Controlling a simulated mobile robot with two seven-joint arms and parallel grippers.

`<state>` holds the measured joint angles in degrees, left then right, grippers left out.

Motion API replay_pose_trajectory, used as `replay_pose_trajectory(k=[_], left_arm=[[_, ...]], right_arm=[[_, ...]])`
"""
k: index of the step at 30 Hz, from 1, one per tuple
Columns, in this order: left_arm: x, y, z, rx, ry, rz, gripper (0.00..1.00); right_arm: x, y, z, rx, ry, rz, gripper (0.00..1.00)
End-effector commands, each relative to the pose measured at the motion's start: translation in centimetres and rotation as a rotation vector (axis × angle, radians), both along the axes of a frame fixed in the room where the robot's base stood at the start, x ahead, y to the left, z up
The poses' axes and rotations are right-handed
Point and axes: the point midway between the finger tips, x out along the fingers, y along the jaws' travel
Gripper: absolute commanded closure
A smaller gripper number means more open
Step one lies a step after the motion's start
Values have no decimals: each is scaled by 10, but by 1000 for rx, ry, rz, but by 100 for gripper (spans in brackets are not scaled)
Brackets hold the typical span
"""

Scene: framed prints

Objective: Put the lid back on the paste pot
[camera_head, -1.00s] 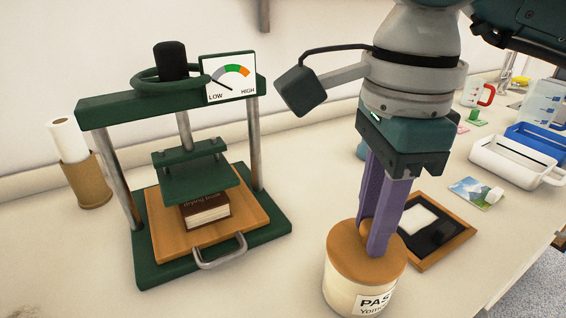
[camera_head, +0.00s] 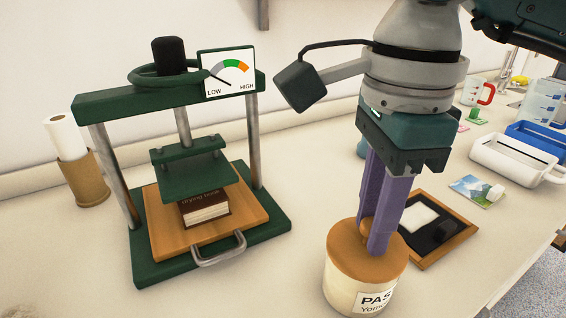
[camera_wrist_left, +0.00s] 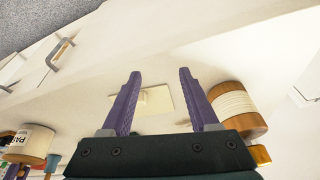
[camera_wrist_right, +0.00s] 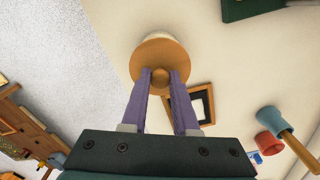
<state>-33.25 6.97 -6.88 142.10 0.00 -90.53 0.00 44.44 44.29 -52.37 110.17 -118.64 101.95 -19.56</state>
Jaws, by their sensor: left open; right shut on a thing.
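The paste pot (camera_head: 345,290) is a cream jar with a "PAS…" label, upright on the table at front centre. Its round wooden lid (camera_head: 345,258) sits level over the mouth, with no gap that I can see. My right gripper (camera_head: 379,245) comes down from above, shut on the lid's knob. In the right wrist view, the fingertips (camera_wrist_right: 160,72) pinch the round knob in the middle of the lid (camera_wrist_right: 160,48). My left gripper (camera_wrist_left: 160,75) is open and empty in its wrist view, away from the pot (camera_wrist_left: 38,140). It is not in the head view.
A green press (camera_head: 180,180) holding a brown book (camera_head: 205,212) stands left of the pot. A wooden frame (camera_head: 455,248) lies close to the pot's right. A white tray (camera_head: 515,160) is farther right. The table front left is clear.

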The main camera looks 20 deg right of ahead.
Motion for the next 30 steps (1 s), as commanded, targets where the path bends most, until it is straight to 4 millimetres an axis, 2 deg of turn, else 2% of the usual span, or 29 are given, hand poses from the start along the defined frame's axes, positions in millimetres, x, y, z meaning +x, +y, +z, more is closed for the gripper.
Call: replay_pose_trajectory(k=[29,30], left_arm=[[0,0,-3,-1,0,1,39],[0,-1,-3,-2,0,2,39]], right_arm=[[0,0,0,0,0,1,100],[0,0,0,0,0,1,68]])
